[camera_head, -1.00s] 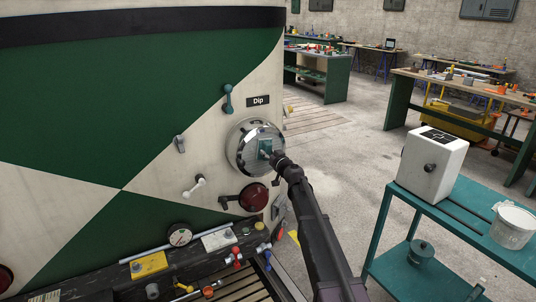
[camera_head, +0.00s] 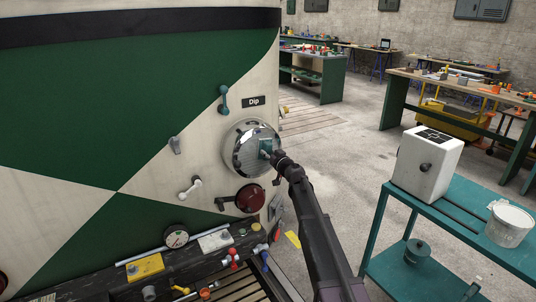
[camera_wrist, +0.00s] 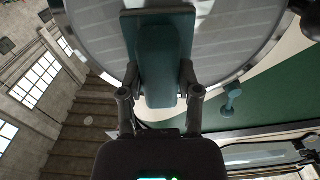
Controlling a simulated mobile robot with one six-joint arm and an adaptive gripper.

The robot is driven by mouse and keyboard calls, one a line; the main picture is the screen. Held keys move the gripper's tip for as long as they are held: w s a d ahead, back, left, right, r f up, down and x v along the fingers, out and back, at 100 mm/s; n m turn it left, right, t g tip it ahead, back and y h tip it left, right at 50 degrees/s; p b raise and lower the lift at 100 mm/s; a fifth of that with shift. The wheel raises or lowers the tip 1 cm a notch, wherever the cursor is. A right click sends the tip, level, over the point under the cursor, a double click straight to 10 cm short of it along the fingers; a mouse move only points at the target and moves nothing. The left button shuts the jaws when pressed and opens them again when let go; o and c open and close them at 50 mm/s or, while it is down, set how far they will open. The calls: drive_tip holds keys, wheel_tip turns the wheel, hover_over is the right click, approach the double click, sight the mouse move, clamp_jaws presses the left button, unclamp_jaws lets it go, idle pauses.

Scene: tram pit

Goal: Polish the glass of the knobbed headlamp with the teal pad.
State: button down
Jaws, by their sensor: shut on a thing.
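The round headlamp (camera_head: 243,154) with a shiny rim and glass sits on the cream and green tram front, below and left of the "Dip" sign (camera_head: 254,101). My gripper (camera_head: 274,157) reaches it from the right. It is shut on the handle of the teal pad (camera_head: 264,146), which is at the right part of the glass. In the wrist view the pad (camera_wrist: 132,42) lies flat over the ribbed glass (camera_wrist: 98,28), its block between my fingers (camera_wrist: 158,90). I cannot tell how firmly it touches. A knob on the lamp is not clear.
A teal lever (camera_head: 224,98) is above the lamp, a white handle (camera_head: 190,187) lower left, a red round lamp (camera_head: 250,198) below. A teal cart (camera_head: 440,218) with a white box (camera_head: 427,163) and bucket (camera_head: 509,225) stands right. The floor between is open.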

drive_tip(key=shift+w+d, duration=0.35)
drive_tip(key=shift+d, duration=0.1)
drive_tip(key=shift+a, duration=0.1)
drive_tip(key=shift+s+a, duration=0.5)
idle(0.4)
drive_tip(key=shift+s+a, duration=0.4)
drive_tip(key=shift+a, duration=0.3)
drive_tip(key=shift+a, duration=0.1)
drive_tip(key=shift+s+a, duration=0.45)
drive_tip(key=shift+s, duration=0.05)
drive_tip(key=shift+s+a, duration=0.35)
drive_tip(key=shift+a, duration=0.35)
